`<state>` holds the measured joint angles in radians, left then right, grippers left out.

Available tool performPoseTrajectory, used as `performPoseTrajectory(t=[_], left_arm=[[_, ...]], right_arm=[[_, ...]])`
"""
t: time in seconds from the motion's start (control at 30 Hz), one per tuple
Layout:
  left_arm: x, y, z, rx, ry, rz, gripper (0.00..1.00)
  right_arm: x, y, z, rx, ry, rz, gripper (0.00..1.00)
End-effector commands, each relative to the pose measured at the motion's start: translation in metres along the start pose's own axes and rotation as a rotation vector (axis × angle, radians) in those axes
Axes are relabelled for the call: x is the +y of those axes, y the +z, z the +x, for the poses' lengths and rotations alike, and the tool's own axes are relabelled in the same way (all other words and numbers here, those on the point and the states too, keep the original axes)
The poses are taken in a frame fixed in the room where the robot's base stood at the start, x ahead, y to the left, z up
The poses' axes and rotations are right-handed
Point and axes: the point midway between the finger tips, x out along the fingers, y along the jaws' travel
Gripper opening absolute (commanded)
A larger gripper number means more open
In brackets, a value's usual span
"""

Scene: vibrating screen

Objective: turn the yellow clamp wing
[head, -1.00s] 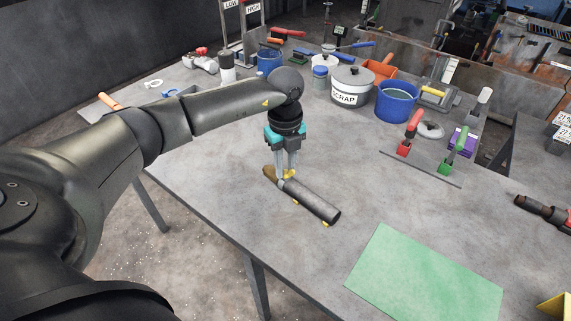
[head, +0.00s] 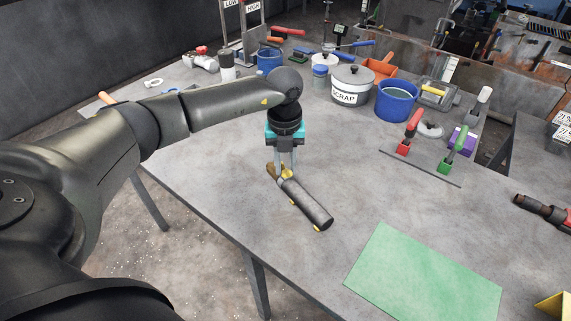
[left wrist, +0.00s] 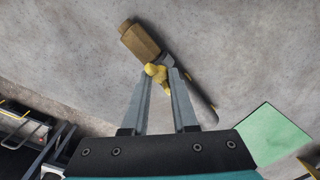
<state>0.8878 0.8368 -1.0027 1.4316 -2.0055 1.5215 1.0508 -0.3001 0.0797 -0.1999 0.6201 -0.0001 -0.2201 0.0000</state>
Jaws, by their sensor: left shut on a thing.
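A dark grey cylinder (head: 308,204) with a brass-brown end piece (head: 271,170) lies on the table, with small yellow parts along its underside. The yellow clamp wing (head: 286,175) is by the brass end, partly hidden by my left gripper (head: 287,172), which points down over it. In the left wrist view the yellow wing (left wrist: 155,72) sits between the fingertips (left wrist: 160,76), which are shut on it. There the brass end (left wrist: 139,40) is just beyond the fingertips, and the cylinder is partly hidden behind the right finger. My right gripper is not in view.
A green mat (head: 425,275) lies to the right of the cylinder. A scrap pot (head: 351,88), a blue bucket (head: 396,102) and red and green handled clamps (head: 455,150) stand farther back. The table around the cylinder is clear.

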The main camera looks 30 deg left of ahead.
Motion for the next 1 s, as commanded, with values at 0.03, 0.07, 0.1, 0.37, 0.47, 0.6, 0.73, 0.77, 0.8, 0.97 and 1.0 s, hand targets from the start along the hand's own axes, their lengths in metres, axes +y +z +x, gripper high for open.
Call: performPoseTrajectory(t=[0.03, 0.07, 0.1, 0.37, 0.47, 0.6, 0.73, 0.77, 0.8, 0.97, 1.0], left_arm=[[0.001, 0.0, 0.0, 0.0, 0.002, 0.0, 0.0], [0.001, 0.0, 0.0, 0.0, 0.002, 0.001, 0.0], [0.001, 0.0, 0.0, 0.0, 0.002, 0.0, 0.0], [0.001, 0.0, 0.0, 0.0, 0.002, -0.001, 0.34], [0.001, 0.0, 0.0, 0.0, 0.001, -0.001, 0.46], [0.001, 0.0, 0.0, 0.0, 0.001, -0.001, 0.56], [0.0, 0.0, 0.0, 0.0, 0.001, -0.001, 0.56], [0.0, 0.0, 0.0, 0.0, 0.001, -0.001, 0.56], [0.0, 0.0, -0.001, 0.0, 0.0, -0.001, 0.56], [0.0, 0.001, -0.013, -0.002, -0.002, -0.001, 0.56], [0.0, 0.001, -0.019, -0.002, -0.001, -0.001, 0.56]], right_arm=[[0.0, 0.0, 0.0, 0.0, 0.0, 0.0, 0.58], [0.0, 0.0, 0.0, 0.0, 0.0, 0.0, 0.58], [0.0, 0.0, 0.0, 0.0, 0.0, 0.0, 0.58], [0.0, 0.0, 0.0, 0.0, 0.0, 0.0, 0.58], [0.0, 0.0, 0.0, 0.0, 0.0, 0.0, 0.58], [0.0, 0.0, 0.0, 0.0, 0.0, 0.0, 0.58], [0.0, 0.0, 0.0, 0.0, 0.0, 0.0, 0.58], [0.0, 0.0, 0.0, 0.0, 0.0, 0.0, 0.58], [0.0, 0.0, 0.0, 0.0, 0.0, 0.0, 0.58], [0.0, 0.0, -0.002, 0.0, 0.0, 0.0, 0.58], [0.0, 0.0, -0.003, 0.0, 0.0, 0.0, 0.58]])
